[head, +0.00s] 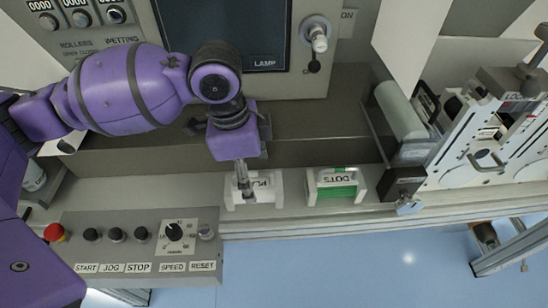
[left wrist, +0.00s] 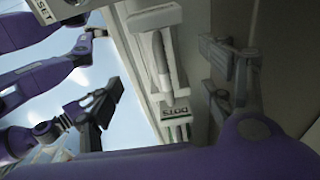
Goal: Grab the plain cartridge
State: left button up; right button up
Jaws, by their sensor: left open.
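The plain cartridge (head: 268,194) is a white piece with a partly covered black label, sitting on the light ledge at the front of the machine.
A control panel (head: 140,240) with buttons and a speed knob stands at the front left. A dark block (head: 403,183) and a slotted frame (head: 490,150) stand at the right. The machine face (head: 225,35) rises behind. Blue floor (head: 370,265) lies below the ledge.

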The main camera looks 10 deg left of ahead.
aim_at(253, 184)
pick_arm(q)
jog(key=f, duration=0.4)
jog(key=shift+w+f, duration=0.2)
jog(key=shift+w, duration=0.05)
jog(key=shift+d+f, duration=0.1)
jog(key=shift+f, duration=0.45)
pick_arm(e)
jog(key=shift+w+a, duration=0.2)
jog(key=shift+w, duration=0.55)
pick_arm(q)
jog(key=shift+c, duration=0.5)
jog(key=c, duration=1.4)
jog(key=shift+c, duration=0.8)
pick_arm(e)
jog(key=shift+s+d, duration=0.1)
jog(key=shift+s, duration=0.1)
pick_arm(q)
jog(key=shift+w+r, duration=0.1)
